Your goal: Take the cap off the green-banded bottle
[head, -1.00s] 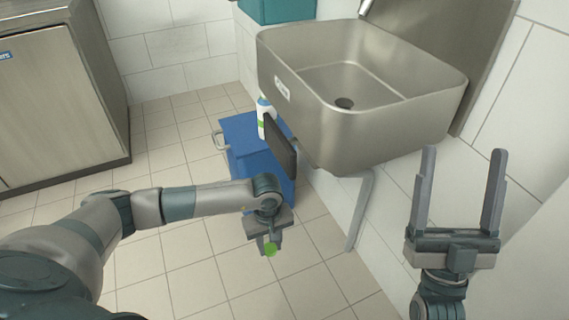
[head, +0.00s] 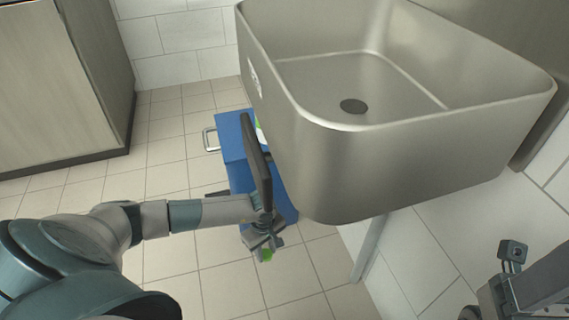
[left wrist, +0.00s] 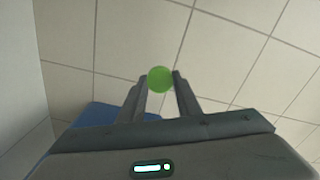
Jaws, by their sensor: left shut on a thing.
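My left gripper (head: 264,246) is low over the floor, in front of the blue box. It is shut on a small round green cap (head: 267,254). The cap also shows between the two fingertips in the left wrist view (left wrist: 160,79), with tiled floor behind it. The green-banded bottle (head: 259,129) shows only as a white and green sliver behind a dark panel, by the blue box. The cap is well apart from the bottle. My right gripper (head: 512,285) is cut off at the lower right; its fingers do not show clearly.
A steel sink (head: 330,160) overhangs on the right, close to the bottle. The dark upright panel (head: 257,170) stands before the bottle. The blue box (head: 234,140) has a metal handle.

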